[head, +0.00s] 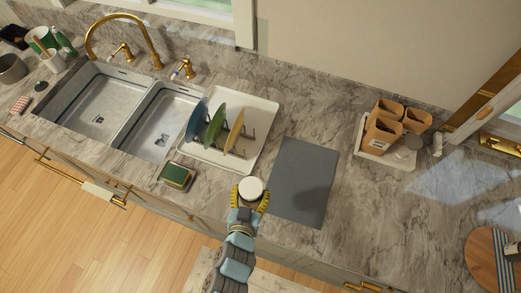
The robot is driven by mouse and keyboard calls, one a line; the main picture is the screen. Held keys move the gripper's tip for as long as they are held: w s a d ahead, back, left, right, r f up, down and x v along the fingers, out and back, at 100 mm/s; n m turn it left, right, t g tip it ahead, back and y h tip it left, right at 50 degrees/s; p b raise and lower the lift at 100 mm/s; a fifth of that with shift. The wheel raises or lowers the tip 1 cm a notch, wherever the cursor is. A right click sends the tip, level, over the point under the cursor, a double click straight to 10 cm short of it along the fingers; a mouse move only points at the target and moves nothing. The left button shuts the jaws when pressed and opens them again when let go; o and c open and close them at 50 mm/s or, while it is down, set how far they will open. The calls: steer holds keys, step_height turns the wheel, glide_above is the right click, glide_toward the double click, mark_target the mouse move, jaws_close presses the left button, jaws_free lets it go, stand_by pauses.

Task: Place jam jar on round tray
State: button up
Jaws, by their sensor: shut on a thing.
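My gripper (250,194), with yellow fingers, is shut on a small jar with a white round top (251,186), which I take to be the jam jar. Seen from above, its sides are mostly hidden, and I cannot tell how high it is above the counter. It is at the counter's front part, just left of the grey mat. A round wooden tray (477,263) lies at the far right front of the counter, well away from my gripper. It is partly cut off by the picture edge, and a striped cloth (505,262) lies on it.
A dark grey mat (303,180) lies right of my gripper. A white dish rack (262,112) with several plates stands behind it, and a green sponge (176,174) lies to the left. A pale tray (366,152) with brown containers stands back right. The counter between mat and round tray is clear.

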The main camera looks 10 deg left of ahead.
steer(key=shift+s+a+f, duration=0.1)
steer(key=shift+s+f, duration=0.2)
steer(key=shift+s, duration=0.35)
steer(key=shift+s+a+f, duration=0.1)
steer(key=shift+s+f, duration=0.2)
steer(key=shift+s, duration=0.3)
steer(key=w+f+b, duration=0.1)
steer(key=w+a+f+b, duration=0.1)
steer(key=b, duration=0.1)
steer(key=w+a+f+b, duration=0.1)
steer(key=w, duration=0.1)
steer(key=shift+f, duration=0.1)
steer(key=shift+w+a+f, duration=0.5)
steer(key=shift+w+f, duration=0.7)
steer(key=shift+w+a+f, duration=0.5)
steer(key=shift+w+f, duration=0.65)
steer(key=shift+w, duration=0.05)
steer(key=shift+w+a+f, duration=0.5)
steer(key=shift+w+f, duration=0.8)
steer(key=shift+f, duration=1.45)
steer(key=shift+f, duration=0.2)
